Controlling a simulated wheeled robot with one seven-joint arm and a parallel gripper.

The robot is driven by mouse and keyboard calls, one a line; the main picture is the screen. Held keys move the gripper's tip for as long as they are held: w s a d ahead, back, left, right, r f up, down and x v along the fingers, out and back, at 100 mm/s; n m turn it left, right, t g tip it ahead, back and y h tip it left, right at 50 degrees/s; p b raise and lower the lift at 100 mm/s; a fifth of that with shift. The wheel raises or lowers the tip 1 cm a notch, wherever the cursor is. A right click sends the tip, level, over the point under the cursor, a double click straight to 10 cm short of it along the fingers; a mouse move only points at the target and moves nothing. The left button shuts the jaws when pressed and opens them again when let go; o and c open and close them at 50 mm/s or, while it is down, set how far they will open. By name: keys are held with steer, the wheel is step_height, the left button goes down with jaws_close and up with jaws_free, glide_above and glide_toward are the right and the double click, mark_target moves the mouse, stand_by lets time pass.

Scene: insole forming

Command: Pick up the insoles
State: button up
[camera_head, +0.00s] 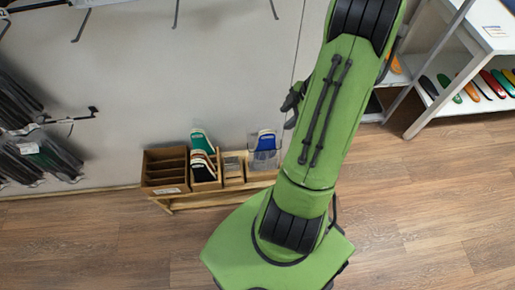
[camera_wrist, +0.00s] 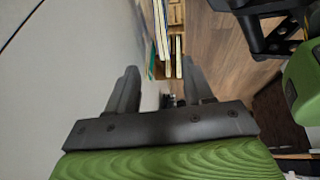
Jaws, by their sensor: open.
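Insoles stand in small bins on a low wooden rack by the wall. Green and white insoles (camera_head: 202,141) stand at the back, black ones with red and white edges (camera_head: 203,166) in front, and blue ones (camera_head: 266,141) in a clear bin to the right. My gripper (camera_wrist: 160,70) is open in the wrist view, its two dark fingers apart. Thin upright edges, perhaps insoles (camera_wrist: 178,57), show beyond and between the fingertips. I cannot tell whether they lie within the jaws. In the head view my green arm hides most of the gripper.
An empty-looking brown compartment box (camera_head: 165,168) stands at the rack's left end. A white shelf (camera_head: 470,105) with several coloured insoles stands at the right. Dark packaged items (camera_head: 35,150) hang on the left wall. The wooden floor in front is clear.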

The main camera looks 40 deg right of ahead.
steer(key=b, duration=0.2)
glide_toward(266, 142)
steer(key=shift+w+f, duration=0.95)
steer(key=x, duration=0.1)
steer(key=b+x, duration=0.1)
steer(key=x, duration=0.1)
steer(key=b+x, duration=0.1)
steer(key=x, duration=0.1)
steer(key=shift+w+a+f, duration=0.1)
steer(key=shift+a, duration=0.25)
steer(key=shift+c, duration=0.3)
jaws_close()
